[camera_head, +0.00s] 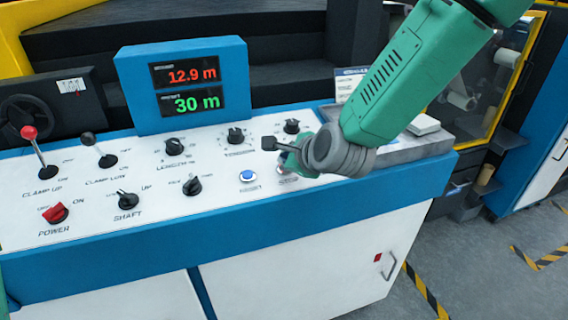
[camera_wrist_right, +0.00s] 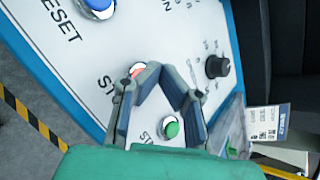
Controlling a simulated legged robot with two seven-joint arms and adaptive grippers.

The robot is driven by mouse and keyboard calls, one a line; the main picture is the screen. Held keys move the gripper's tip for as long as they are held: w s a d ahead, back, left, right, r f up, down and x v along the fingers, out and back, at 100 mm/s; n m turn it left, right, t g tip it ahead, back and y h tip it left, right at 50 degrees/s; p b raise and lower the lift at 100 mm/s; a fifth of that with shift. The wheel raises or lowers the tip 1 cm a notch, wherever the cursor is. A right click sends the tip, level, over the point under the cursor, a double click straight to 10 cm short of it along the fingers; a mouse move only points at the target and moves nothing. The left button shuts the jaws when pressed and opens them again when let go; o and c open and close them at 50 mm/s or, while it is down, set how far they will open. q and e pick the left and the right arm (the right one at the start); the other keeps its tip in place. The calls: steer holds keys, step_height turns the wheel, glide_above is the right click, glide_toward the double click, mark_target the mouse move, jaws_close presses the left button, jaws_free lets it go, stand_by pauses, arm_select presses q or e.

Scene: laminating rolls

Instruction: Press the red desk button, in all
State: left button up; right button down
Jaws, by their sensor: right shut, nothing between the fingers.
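The red desk button (camera_wrist_right: 137,69) shows in the right wrist view, partly hidden behind the tip of my right gripper (camera_wrist_right: 157,68). The fingers lean together at their tips, with nothing held. In the head view my right gripper (camera_head: 280,147) is over the right part of the white panel and mostly covers the red button. I cannot tell whether the tip touches the button. My left gripper is not in view.
A blue button (camera_head: 248,176) sits left of my right gripper; a green button (camera_wrist_right: 171,128) shows between the fingers. The desk (camera_head: 95,215) also carries knobs, levers and a red power switch (camera_head: 56,213). The display (camera_head: 187,88) reads 12.9 m and 30 m.

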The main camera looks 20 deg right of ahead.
steer(key=shift+s+r, duration=0.1)
steer(key=shift+r, duration=0.25)
steer(key=r+p, duration=0.4)
steer(key=r, duration=0.1)
steer(key=shift+s, duration=0.4)
steer(key=shift+f, duration=0.1)
stand_by(0.5)
